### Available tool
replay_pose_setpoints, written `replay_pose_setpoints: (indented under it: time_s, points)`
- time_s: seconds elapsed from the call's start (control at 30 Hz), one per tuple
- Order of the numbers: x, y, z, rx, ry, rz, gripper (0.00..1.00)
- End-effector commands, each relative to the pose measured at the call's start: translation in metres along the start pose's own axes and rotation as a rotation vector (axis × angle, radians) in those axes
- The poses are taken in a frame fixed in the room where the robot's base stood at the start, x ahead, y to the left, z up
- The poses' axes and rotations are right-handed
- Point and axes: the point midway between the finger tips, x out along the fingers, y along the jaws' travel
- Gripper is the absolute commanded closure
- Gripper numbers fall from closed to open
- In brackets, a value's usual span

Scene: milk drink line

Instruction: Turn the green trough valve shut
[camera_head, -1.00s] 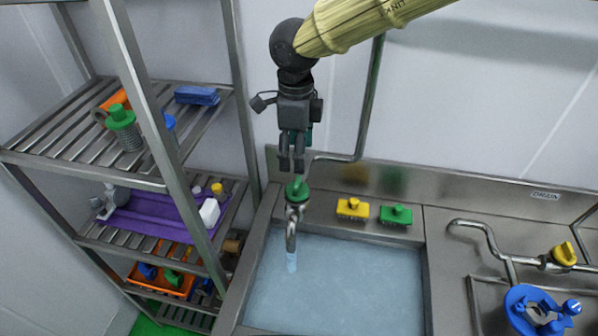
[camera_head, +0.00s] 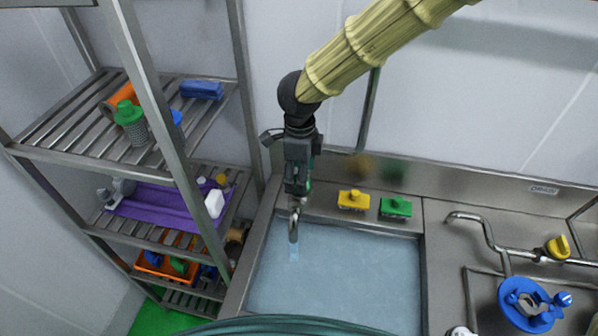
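The green trough valve sits on the tap at the back left of the water-filled trough (camera_head: 335,275). My gripper (camera_head: 298,188) is lowered over it, pointing down, and hides nearly all of it. Only a sliver of green shows beside the fingers. I cannot tell whether the fingers are touching the valve or how far apart they are. The metal spout (camera_head: 293,228) shows below the gripper, and a pale stream of water (camera_head: 294,254) runs from it into the trough.
A yellow brush (camera_head: 353,201) and a green brush (camera_head: 396,207) lie on the trough's back ledge, right of my gripper. A metal shelf rack (camera_head: 75,138) with several items stands at left. A yellow valve (camera_head: 558,248) and a blue part (camera_head: 532,303) are at right.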

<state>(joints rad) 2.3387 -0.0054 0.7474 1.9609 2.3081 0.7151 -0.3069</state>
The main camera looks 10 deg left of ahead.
Motion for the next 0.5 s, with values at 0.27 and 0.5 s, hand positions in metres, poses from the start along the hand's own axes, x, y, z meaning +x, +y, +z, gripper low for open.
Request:
replay_pose_setpoints:
  time_s: [0.27,0.5]
  points:
    - [-0.0002,0.0000,0.0000,0.000,0.000,0.000,0.71]
    - [-0.0004,-0.0001,0.0011,0.004,-0.001,0.000,0.78]
